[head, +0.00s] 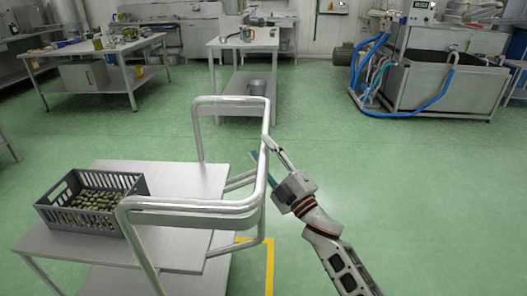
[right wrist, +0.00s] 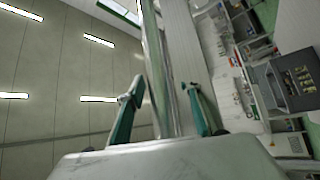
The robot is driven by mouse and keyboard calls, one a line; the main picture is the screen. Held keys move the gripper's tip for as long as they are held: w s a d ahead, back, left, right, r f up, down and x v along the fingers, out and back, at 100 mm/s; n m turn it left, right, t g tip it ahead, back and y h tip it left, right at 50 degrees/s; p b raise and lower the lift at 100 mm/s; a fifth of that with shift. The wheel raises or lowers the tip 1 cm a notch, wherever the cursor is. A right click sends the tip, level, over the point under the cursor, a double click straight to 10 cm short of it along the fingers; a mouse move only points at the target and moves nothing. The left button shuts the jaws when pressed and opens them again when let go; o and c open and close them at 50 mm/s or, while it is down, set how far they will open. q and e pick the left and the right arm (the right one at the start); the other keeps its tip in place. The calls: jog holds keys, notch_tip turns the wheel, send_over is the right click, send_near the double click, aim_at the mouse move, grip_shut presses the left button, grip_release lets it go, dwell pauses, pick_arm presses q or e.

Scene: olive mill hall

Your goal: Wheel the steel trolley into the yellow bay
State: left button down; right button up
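The steel trolley (head: 185,170) stands at the lower left in the head view, with a flat top and a tubular rail. My right gripper (head: 266,151) is at the rail's right-hand bar (head: 264,180), one finger on each side. In the right wrist view the bar (right wrist: 152,50) runs between the spread fingers of the gripper (right wrist: 162,85). A gap shows beside the bar, so the fingers look open. A yellow floor line (head: 269,265) with a corner shows just right of the trolley; the rest of the bay is hidden. My left gripper is out of view.
A grey crate of olives (head: 52,215) sits on the trolley top. A cluttered workbench (head: 90,55) stands at back left, a small table (head: 226,42) with a bucket behind the trolley, and a tank with blue hoses (head: 440,88) at back right. Green floor at right is clear.

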jog(key=shift+s+d, duration=0.1)
jog(key=shift+d, duration=0.05)
jog(key=v, duration=1.1)
jog(key=shift+s+d, duration=0.15)
jog(key=shift+s, duration=0.1)
jog(key=shift+f, duration=0.15)
